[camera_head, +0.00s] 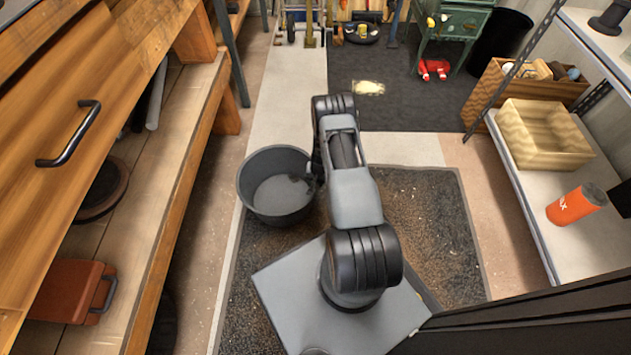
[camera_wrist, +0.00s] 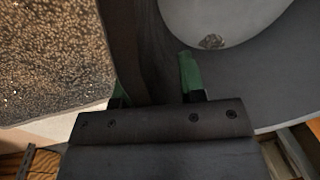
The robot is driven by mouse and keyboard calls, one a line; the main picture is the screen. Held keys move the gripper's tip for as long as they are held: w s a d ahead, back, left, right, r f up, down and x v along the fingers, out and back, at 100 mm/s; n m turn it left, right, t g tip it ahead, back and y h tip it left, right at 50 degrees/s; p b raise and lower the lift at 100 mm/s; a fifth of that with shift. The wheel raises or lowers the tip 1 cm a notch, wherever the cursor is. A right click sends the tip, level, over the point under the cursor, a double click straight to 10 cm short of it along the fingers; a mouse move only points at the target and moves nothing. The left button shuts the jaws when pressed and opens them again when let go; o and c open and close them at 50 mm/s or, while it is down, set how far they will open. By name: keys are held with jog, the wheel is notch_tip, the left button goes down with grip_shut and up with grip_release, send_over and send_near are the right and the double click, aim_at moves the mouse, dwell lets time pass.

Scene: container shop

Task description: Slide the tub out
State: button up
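The tub (camera_head: 262,210) is a round, dark grey open vessel. It stands upright on the dark speckled floor mat, left of my arm in the head view. My gripper (camera_head: 312,180) is at the tub's right rim, partly hidden by my arm. In the wrist view, the tub's curved inner wall (camera_wrist: 222,82) and paler bottom fill the upper right. My gripper (camera_wrist: 155,82) has its green fingers apart, astride the tub wall. The right finger is inside the tub. The left finger is mostly hidden behind the rim. A gap shows between the rim and the right finger.
A wooden workbench with a lower shelf (camera_head: 160,190) runs along the left, close to the tub. A shelf on the right holds a wooden crate (camera_head: 545,160) and an orange tumbler (camera_head: 572,207). The floor beyond the tub (camera_head: 290,110) is clear.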

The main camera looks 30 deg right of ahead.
notch_tip(320, 180, up, 14)
jog(key=s+d+p, duration=0.1)
jog(key=p, duration=0.4)
jog(key=shift+d+f, duration=0.15)
jog(key=shift+d, duration=0.05)
